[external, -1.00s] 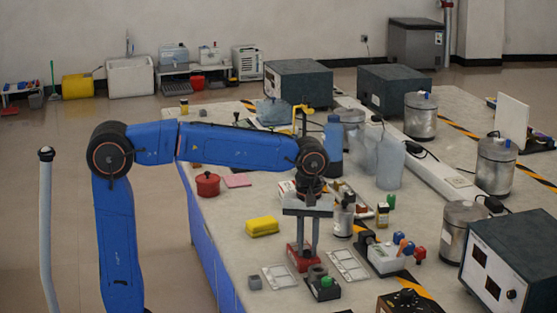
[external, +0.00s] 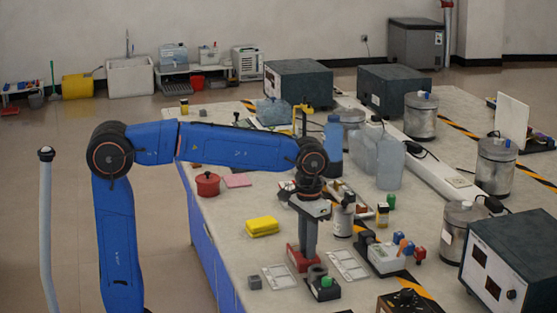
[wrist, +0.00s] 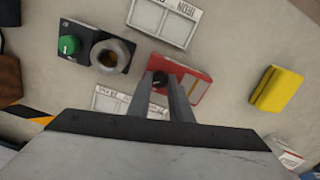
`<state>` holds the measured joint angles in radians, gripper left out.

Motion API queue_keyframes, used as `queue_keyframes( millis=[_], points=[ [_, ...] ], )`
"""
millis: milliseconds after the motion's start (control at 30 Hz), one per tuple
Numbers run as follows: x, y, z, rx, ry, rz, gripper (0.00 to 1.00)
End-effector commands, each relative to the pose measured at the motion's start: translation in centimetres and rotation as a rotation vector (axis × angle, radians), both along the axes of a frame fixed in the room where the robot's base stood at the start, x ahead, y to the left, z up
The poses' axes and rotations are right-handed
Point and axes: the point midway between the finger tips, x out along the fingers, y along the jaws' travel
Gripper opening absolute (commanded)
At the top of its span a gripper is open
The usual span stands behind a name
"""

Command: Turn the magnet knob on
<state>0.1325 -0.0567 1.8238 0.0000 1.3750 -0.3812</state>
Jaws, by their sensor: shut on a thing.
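The magnet knob (wrist: 159,79) is a small black knob on a red block (wrist: 190,88) with a pale label. In the wrist view it sits between the tips of my gripper (wrist: 163,82), whose fingers are shut on it. In the external view my gripper (external: 305,252) points straight down onto the red block (external: 292,257) near the front of the table. There the fingers hide the knob.
Beside the red block is a black box with a green button (wrist: 69,45) and a grey ring (wrist: 110,55). White label frames (external: 347,265) lie on either side. A yellow sponge (external: 262,227) lies behind left. A grey cabinet (external: 510,262) stands at right.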

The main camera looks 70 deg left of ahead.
Motion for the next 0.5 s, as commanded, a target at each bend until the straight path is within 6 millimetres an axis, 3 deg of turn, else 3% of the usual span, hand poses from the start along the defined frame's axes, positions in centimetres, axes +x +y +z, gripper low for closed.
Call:
queue_keyframes(
  millis=[500],
  points=[
    [0.08, -0.01, 0.07, 0.001, -0.003, -0.416, 0.00]
  ],
)
